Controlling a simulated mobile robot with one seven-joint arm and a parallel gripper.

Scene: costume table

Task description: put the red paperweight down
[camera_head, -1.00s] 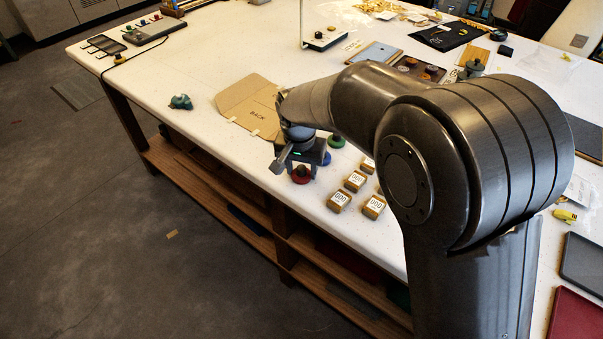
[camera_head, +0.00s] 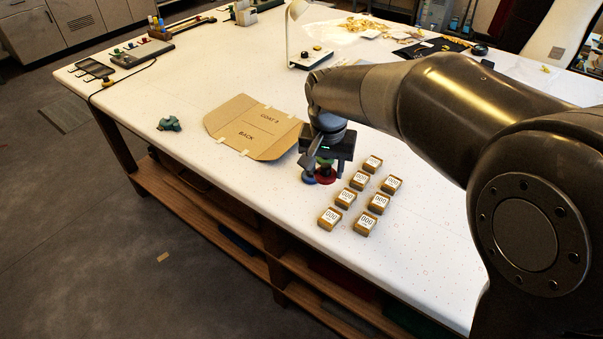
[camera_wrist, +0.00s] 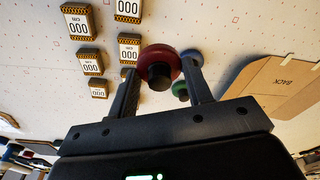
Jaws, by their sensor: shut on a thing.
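The red paperweight (camera_wrist: 173,62) is a round red disc with a black knob. It sits between the two fingers of my gripper (camera_wrist: 160,68) in the wrist view, and the gripper is shut on it. In the head view the red paperweight (camera_head: 327,179) shows low under my gripper (camera_head: 324,172), close to the white tabletop (camera_head: 240,190). I cannot tell whether it touches the table. A blue paperweight (camera_head: 308,178) stands just left of it. A green one (camera_wrist: 180,90) shows in the wrist view, partly behind the right finger.
Several numbered tan blocks (camera_head: 362,222) stand in rows right of the gripper. A cardboard folder (camera_head: 250,125) lies to the left. A teal lump (camera_head: 170,124) is near the table's left edge. A white lamp (camera_head: 293,35) stands at the back. Front right tabletop is clear.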

